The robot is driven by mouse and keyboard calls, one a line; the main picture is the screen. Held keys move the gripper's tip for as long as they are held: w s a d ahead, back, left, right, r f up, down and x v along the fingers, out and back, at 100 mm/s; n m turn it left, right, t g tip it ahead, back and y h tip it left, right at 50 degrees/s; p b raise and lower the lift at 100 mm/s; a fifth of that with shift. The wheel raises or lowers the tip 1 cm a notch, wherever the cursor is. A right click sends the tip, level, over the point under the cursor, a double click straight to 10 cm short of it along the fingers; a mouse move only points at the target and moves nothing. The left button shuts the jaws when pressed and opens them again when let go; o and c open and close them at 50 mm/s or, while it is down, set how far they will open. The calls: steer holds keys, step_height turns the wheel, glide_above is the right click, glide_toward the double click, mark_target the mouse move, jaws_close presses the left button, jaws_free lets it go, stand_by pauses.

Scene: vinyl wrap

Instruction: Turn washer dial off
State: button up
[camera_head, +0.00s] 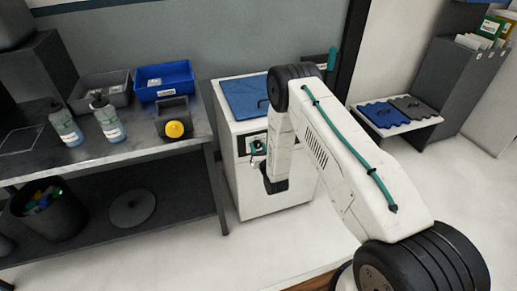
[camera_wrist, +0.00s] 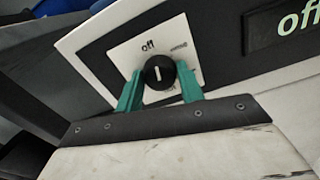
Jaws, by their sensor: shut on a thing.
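The washer is a white cabinet (camera_head: 235,178) with a blue lid (camera_head: 247,97), in the middle of the head view. Its black round dial (camera_wrist: 158,73) sits on a white plate in the wrist view. The plate has "off" at the upper left and another word, perhaps "rinse", at the upper right. The dial's white mark stands nearly upright, roughly towards "off". A dark display (camera_wrist: 294,22) reads "off". My gripper (camera_wrist: 160,85) has green fingers on both sides of the dial and is shut on it. In the head view, my gripper (camera_head: 257,147) is at the washer's front, with the dial hidden.
A low stand (camera_head: 405,125) with blue and grey pieces is right of the washer. The floor before the washer is clear.

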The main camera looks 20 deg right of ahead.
steer(key=shift+n, duration=0.4)
steer(key=o, duration=1)
steer(key=s, duration=0.8)
steer(key=shift+w, duration=0.1)
